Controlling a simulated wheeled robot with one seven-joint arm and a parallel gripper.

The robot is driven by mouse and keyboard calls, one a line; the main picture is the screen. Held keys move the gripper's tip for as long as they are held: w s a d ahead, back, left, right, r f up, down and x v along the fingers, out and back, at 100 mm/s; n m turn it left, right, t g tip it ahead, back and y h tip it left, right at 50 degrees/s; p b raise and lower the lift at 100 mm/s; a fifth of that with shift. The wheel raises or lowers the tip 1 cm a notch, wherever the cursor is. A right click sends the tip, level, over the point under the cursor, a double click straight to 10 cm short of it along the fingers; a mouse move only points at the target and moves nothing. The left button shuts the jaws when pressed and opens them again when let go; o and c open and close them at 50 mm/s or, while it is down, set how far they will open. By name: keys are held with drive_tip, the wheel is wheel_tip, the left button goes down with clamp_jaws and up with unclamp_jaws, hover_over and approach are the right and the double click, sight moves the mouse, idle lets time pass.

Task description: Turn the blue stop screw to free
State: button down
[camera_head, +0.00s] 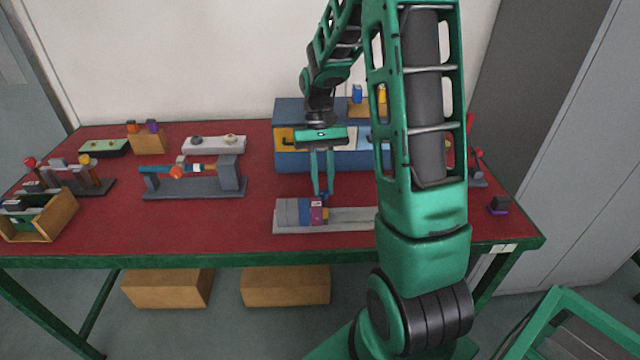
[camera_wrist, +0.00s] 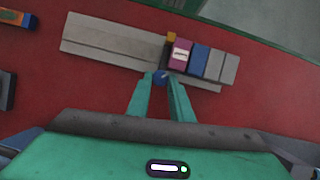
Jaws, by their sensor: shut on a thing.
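The blue stop screw (camera_wrist: 160,77) sits at the side of the magenta block on a grey rail fixture (camera_wrist: 110,46), in the wrist view. My gripper (camera_wrist: 164,80) is shut on the screw, with a fingertip on each side of it. The magenta block (camera_wrist: 180,54) has a white label and stands beside a blue block (camera_wrist: 200,59). In the head view my gripper (camera_head: 322,192) points down at the fixture (camera_head: 352,226) near the front of the table. The fingertips hide part of the screw, and my arm hides the fixture's right end.
A blue cabinet (camera_head: 290,112) stands close behind my gripper on the red table (camera_head: 120,228). A grey stand with an orange and blue rod (camera_head: 195,194) is to the left. Several other devices and an open wooden box (camera_head: 58,218) are further left. Red tabletop between them is clear.

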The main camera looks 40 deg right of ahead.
drive_tip(key=shift+w+n, duration=0.25)
drive_tip(key=shift+n, duration=0.05)
drive_tip(key=c, duration=1.6)
unclamp_jaws()
drive_tip(key=shift+o, duration=0.2)
drive_tip(key=shift+s, duration=0.1)
drive_tip(key=v, duration=1)
drive_tip(key=shift+w+r, duration=0.25)
drive_tip(key=shift+r, duration=0.15)
